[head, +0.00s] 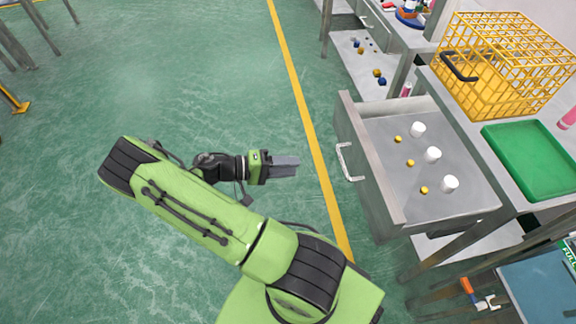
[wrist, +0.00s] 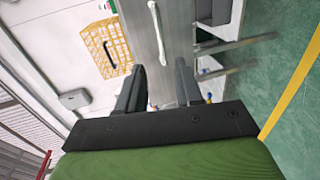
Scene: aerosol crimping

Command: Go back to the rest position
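My gripper (head: 292,166) hangs over the green floor, left of the yellow line, with its fingers pointing right. In the wrist view the two fingers (wrist: 158,82) stand apart with nothing between them. My gripper is clear of the pulled-out grey drawer (head: 385,200), with a gap between the fingertips and the drawer's white handle (head: 346,160). The drawer front also shows beyond the fingers in the wrist view (wrist: 142,45).
A yellow wire basket (head: 500,60) and a green tray (head: 530,155) stand on the bench at the right. The floor (head: 190,80) around my arm is clear.

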